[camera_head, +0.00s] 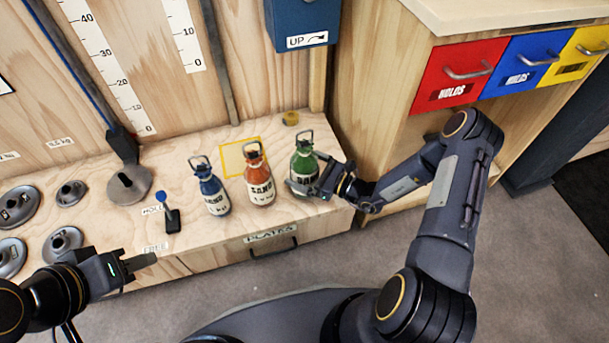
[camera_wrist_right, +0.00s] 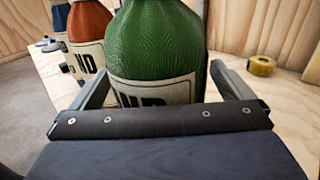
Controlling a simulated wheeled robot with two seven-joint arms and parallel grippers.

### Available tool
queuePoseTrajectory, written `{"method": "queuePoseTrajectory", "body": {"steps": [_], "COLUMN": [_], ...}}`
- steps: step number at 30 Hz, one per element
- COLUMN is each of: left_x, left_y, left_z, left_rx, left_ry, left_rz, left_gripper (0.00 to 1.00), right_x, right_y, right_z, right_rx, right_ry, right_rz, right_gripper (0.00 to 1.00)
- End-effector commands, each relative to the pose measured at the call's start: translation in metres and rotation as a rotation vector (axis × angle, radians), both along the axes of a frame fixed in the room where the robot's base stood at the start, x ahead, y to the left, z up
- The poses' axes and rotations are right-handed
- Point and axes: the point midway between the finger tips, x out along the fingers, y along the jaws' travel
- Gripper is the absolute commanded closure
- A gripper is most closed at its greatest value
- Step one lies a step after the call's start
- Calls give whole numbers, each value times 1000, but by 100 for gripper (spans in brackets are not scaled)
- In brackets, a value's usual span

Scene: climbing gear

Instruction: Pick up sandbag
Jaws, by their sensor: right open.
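Three sandbags with carry handles and white labels stand upright in a row on the wooden bench: a blue sandbag (camera_head: 211,190), an orange sandbag (camera_head: 260,180) and a green sandbag (camera_head: 304,166). My right gripper (camera_head: 308,189) is open at the green sandbag. In the right wrist view the fingers (camera_wrist_right: 160,88) reach along either side of the green sandbag (camera_wrist_right: 158,45), which stands between them. The orange sandbag (camera_wrist_right: 88,28) is beside it on the left. My left gripper (camera_head: 142,262) is low on the left, away from the sandbags; its finger gap does not show clearly.
Several grey weight plates (camera_head: 68,193) lie on the left of the bench (camera_head: 120,225). A tape roll (camera_head: 290,118) sits behind the green sandbag, near a yellow square outline (camera_head: 236,160). A cabinet with red (camera_head: 460,75), blue and yellow drawers stands right.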

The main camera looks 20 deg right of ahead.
Motion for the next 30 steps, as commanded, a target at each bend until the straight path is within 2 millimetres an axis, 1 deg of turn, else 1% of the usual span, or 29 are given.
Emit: {"method": "queuePoseTrajectory", "body": {"steps": [6,27,28,29,30], "left_x": [0,0,0,0,0], "left_y": [0,0,0,0,0], "left_z": [0,0,0,1,1], "left_rx": [0,0,0,0,0], "left_ry": [0,0,0,0,0], "left_rz": [0,0,0,0,0], "left_gripper": [64,64,64,64,64], "right_x": [1,0,0,2,2], "right_y": [1,0,0,1,1], "right_z": [0,0,0,5,5], "right_rx": [0,0,0,7,7], "right_ry": [0,0,0,-11,-11], "right_rz": [0,0,0,2,2], "right_gripper": [0,92,94,94,94]}}
